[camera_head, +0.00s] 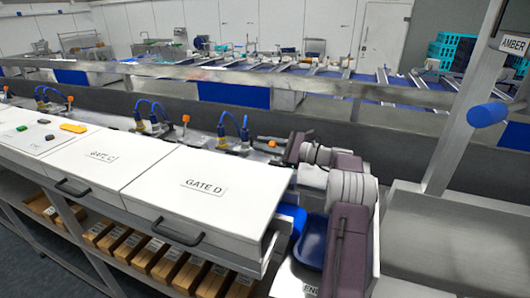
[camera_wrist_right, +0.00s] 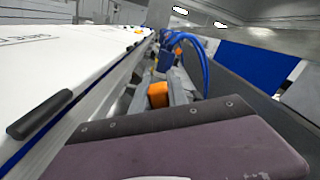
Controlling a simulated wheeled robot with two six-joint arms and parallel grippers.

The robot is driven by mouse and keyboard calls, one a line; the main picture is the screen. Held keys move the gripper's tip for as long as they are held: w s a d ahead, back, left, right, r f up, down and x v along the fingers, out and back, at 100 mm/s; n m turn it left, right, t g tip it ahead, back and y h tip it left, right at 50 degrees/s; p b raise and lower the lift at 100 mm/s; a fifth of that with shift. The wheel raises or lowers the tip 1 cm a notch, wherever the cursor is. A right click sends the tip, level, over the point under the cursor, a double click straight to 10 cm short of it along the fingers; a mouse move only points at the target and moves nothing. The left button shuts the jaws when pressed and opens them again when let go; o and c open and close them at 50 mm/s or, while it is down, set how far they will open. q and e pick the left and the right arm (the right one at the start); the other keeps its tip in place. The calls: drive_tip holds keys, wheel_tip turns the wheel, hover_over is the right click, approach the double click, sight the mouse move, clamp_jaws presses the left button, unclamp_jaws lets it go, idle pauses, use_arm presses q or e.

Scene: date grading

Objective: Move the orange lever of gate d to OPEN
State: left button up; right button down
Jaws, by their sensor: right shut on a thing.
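The orange lever of gate d (camera_head: 272,143) stands behind the white GATE D cover (camera_head: 240,190), near its back right corner. My right gripper (camera_head: 268,142) reaches it from the right and is shut on the lever. In the right wrist view the orange lever knob (camera_wrist_right: 158,94) sits between the two grey fingers (camera_wrist_right: 160,98). The lever's base and any OPEN marking are hidden or too small to read. My left gripper is in neither view.
Blue hoses with yellow fittings (camera_head: 234,135) stand just left of the gripper. Another orange lever (camera_head: 186,118) is behind the GATE C cover (camera_head: 95,157). A blue bin (camera_head: 309,252) lies beside my right arm. Cardboard boxes (camera_head: 165,264) fill the shelf below.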

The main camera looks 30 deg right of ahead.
drive_tip(key=c, duration=1.3)
unclamp_jaws()
drive_tip(key=shift+f, duration=0.15)
drive_tip(key=shift+r, duration=0.2)
drive_tip(key=r+p, duration=0.1)
drive_tip(key=s+r+p, duration=0.1)
drive_tip(key=r, duration=0.1)
drive_tip(key=d+r+p, duration=0.1)
drive_tip(key=r+p, duration=0.1)
drive_tip(key=shift+s+r, duration=0.1)
drive_tip(key=shift+s, duration=0.2)
drive_tip(key=s+d+r+p, duration=0.1)
drive_tip(key=s, duration=0.2)
drive_tip(key=s+d+r+p, duration=0.1)
drive_tip(key=s+r, duration=0.1)
drive_tip(key=s, duration=0.1)
drive_tip(key=s+d+r+p, duration=0.1)
drive_tip(key=s+d+r, duration=0.1)
drive_tip(key=shift+s+r+p, duration=0.25)
drive_tip(key=shift+s+p, duration=0.05)
drive_tip(key=shift+s, duration=0.1)
